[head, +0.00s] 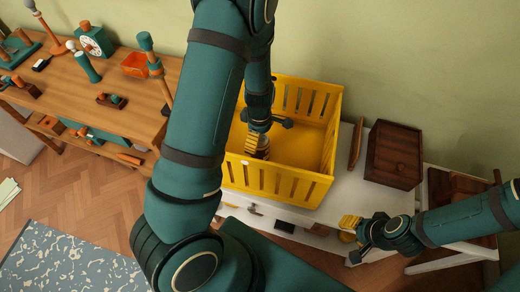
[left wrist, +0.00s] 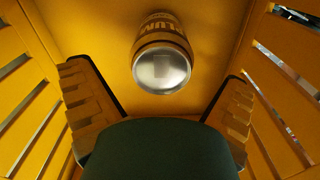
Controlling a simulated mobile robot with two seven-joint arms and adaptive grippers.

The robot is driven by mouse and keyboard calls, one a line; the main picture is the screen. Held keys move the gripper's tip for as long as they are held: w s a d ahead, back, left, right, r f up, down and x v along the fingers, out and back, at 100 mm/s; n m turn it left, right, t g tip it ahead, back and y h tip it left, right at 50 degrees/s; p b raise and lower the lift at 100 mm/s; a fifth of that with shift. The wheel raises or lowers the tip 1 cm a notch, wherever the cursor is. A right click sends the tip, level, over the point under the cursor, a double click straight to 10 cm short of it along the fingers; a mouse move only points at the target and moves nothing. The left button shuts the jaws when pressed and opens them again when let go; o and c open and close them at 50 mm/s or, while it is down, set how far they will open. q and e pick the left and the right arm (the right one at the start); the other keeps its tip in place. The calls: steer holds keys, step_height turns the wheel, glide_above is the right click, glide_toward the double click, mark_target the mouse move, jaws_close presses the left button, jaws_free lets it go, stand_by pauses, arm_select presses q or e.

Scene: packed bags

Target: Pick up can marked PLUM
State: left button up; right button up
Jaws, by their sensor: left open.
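The can marked PLUM (left wrist: 162,62) shows in the left wrist view, with part of its lettering readable on a brown and yellow label and its silver end facing the camera. It is inside the yellow crate (head: 285,183). My left gripper (head: 262,143) reaches down into the crate. In the left wrist view its two yellow fingers (left wrist: 158,85) are spread, one on each side of the picture. The can is between and beyond them, with visible gaps on both sides. My right gripper (head: 349,230) is at the white table's front, outside the crate, with its fingers apart and empty.
The slatted crate walls stand close around my left gripper. The crate is on a white table (head: 340,190) against the wall. A dark wooden box (head: 394,155) and an upright wooden board (head: 356,143) stand to its right. A wooden bench (head: 135,92) with several objects is at left.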

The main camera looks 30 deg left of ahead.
arm_select(q)
step_height(320, 180, down, 4)
steer(key=shift+d+f+b, duration=0.15)
steer(key=shift+f+b, duration=0.1)
steer(key=shift+b, duration=0.5)
steer(key=shift+r, duration=0.1)
steer(key=c, duration=1.3)
